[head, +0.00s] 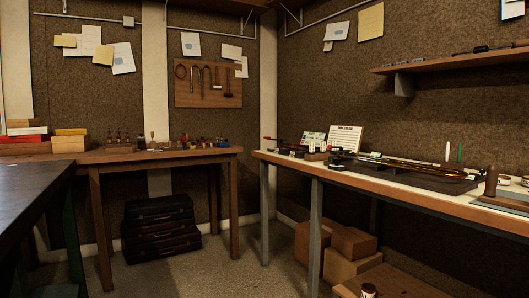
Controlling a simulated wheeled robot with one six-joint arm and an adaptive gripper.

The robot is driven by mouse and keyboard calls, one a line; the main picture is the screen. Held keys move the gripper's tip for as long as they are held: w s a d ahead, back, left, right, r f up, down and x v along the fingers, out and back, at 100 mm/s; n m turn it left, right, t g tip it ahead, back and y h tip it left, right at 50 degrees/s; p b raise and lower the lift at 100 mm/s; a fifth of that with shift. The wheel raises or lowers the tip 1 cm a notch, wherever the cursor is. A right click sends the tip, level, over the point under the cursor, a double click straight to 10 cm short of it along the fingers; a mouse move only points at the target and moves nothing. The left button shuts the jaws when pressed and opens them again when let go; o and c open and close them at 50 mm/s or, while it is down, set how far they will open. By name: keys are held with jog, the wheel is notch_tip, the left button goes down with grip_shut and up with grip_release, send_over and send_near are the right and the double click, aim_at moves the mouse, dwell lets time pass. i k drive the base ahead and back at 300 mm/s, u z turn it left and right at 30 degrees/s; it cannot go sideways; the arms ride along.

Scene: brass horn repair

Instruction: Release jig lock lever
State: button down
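A long, slender brass-and-dark assembly (415,167) lies along the right workbench (350,181), over a dark grey base (405,177). It may be the horn in its jig. Small dark and red parts (325,149) sit at its left end. I cannot make out a lock lever at this size, nor whether one is locked. My gripper is not in this view.
A cylindrical brown block (491,180) stands near the right bench's right end. A white upright piece (448,151) and a green one (460,152) stand behind the assembly. Cardboard boxes (352,243) sit underneath. A left bench (160,155) holds small bottles. Floor between benches is open.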

aim_at(330, 147)
jog(key=u, duration=0.45)
jog(key=i, duration=0.95)
jog(key=z, duration=0.7)
jog(key=i, duration=0.75)
jog(key=z, duration=0.8)
